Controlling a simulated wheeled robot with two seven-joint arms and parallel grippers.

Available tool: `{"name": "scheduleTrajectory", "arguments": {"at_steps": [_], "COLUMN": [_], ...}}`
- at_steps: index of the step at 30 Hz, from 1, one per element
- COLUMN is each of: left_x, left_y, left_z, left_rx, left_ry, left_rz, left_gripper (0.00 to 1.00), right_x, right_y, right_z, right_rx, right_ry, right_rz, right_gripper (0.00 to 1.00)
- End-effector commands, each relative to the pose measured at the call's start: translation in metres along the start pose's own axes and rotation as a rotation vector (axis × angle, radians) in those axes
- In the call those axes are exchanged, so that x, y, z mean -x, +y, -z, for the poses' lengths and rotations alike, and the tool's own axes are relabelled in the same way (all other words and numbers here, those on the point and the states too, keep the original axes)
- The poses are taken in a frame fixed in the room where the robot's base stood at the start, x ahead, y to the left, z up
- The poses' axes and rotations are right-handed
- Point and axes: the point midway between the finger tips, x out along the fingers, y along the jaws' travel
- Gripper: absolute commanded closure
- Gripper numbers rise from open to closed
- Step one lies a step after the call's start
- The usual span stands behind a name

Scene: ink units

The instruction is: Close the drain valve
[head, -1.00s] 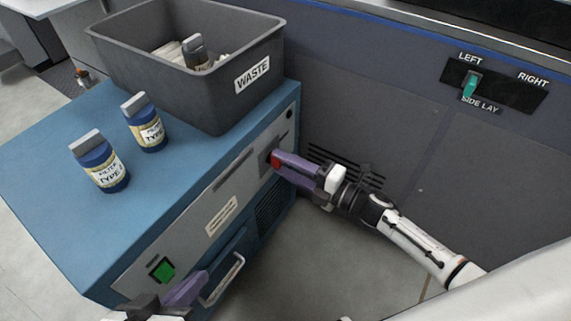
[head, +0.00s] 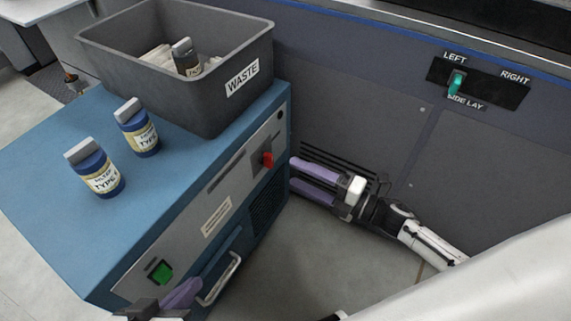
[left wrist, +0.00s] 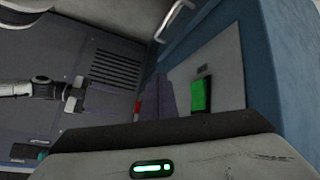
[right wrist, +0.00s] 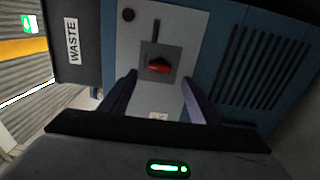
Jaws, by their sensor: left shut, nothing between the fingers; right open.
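The red valve handle (head: 267,159) sits on the grey front panel of the blue cabinet, near its right end. It appears upright in the head view. The right wrist view shows the red handle (right wrist: 158,65) on a dark square plate, between and beyond the fingers. My right gripper (head: 291,172) is open and empty, just right of the handle and apart from it. Its purple fingers also show in the right wrist view (right wrist: 158,84). My left gripper (head: 192,286) is shut and empty near the lower front of the cabinet, partly cut off by the frame.
A green button (head: 160,271) and a drawer handle (head: 222,278) are on the cabinet front. A waste bin (head: 190,101) and two blue bottles, one near (head: 96,172) and one farther (head: 137,131), stand on the cabinet top. A vented wall panel (head: 345,170) stands behind my right gripper.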

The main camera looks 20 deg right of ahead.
Motion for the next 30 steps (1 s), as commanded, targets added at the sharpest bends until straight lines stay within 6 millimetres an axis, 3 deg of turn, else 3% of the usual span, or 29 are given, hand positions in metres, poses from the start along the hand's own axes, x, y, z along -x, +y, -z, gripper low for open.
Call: {"name": "scheduleTrajectory", "arguments": {"at_steps": [3, 9, 25, 30], "left_x": [-0.001, -0.002, -0.002, -0.002], "left_y": [-0.003, -0.006, -0.006, -0.005], "left_z": [-0.004, -0.006, -0.005, -0.005], "left_rx": [-0.005, -0.011, -0.008, -0.009], "left_ry": [-0.021, -0.031, -0.031, -0.030], "left_rz": [0.012, 0.022, 0.020, 0.019], "left_gripper": [1.00, 1.00, 1.00, 1.00], "right_x": [0.020, 0.034, 0.034, 0.026], "right_y": [0.001, 0.001, 0.000, 0.003], "right_z": [0.000, 0.000, 0.000, -0.005], "right_rx": [-0.001, 0.001, -0.001, -0.086], "right_ry": [-0.001, 0.000, -0.002, -0.099], "right_rz": [0.001, 0.000, -0.001, 0.019], "right_gripper": [0.43, 0.43, 0.43, 0.43]}}
